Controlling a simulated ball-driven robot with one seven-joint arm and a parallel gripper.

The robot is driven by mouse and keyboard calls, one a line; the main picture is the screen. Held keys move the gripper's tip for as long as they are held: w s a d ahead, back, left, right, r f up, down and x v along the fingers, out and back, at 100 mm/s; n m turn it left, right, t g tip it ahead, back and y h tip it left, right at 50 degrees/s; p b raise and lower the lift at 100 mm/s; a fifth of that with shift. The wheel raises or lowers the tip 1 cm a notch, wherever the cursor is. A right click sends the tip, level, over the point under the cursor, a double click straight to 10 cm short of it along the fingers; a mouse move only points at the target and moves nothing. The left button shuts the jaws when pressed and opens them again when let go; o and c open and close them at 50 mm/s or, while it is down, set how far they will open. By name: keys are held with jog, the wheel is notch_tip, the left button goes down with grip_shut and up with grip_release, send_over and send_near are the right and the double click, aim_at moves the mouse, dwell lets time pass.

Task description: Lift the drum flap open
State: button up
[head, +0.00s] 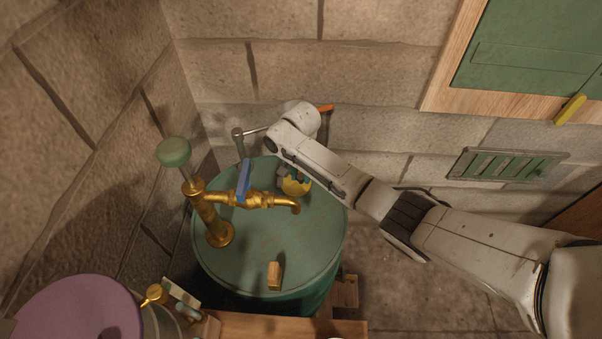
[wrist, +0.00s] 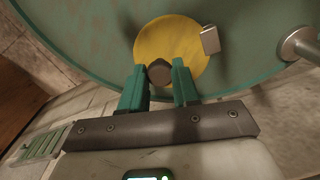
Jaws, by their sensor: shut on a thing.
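The green drum (head: 245,255) stands in the corner in the head view, and its lid fills the top of the wrist view (wrist: 95,40). The yellow round flap (head: 297,187) is at the back right of the lid, partly hidden by my arm. In the wrist view, the flap (wrist: 180,40) shows a dark knob (wrist: 160,72) near its edge and a pale metal tab (wrist: 210,40). My gripper (wrist: 160,73) has its green fingers on either side of the knob, shut on it. I cannot tell whether the flap is raised.
A brass tap (head: 265,200) with a blue lever crosses the lid left of my gripper. A wooden block (head: 274,275) is on the lid's front. A metal post (head: 238,142) stands behind. Stone walls close in the back and left; open floor (head: 410,285) lies right.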

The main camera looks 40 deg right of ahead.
aim_at(286, 182)
jog(key=shift+w+a+r+p, duration=0.2)
jog(key=shift+w+r+p, duration=0.1)
jog(key=shift+r, duration=0.1)
jog(key=shift+w+a+r+p, duration=0.15)
jog(key=shift+a+r+p, duration=0.1)
jog(key=shift+r, duration=0.15)
grip_shut()
jog(key=shift+c, duration=0.2)
grip_release()
jog(key=shift+w+a+r, duration=0.4)
jog(key=shift+a+r, duration=0.05)
jog(key=shift+o, duration=0.5)
jog(key=shift+w+a+r, duration=0.4)
jog(key=shift+w+a, duration=0.25)
jog(key=shift+a, duration=0.15)
jog(key=o, duration=0.5)
jog(key=shift+w+a, duration=0.65)
jog(key=shift+a, duration=0.15)
jog(key=o, duration=0.7)
jog(key=shift+o, duration=1.4)
jog(key=shift+w+a+f, duration=0.1)
jog(key=shift+o, duration=1.1)
jog(key=shift+a, duration=0.1)
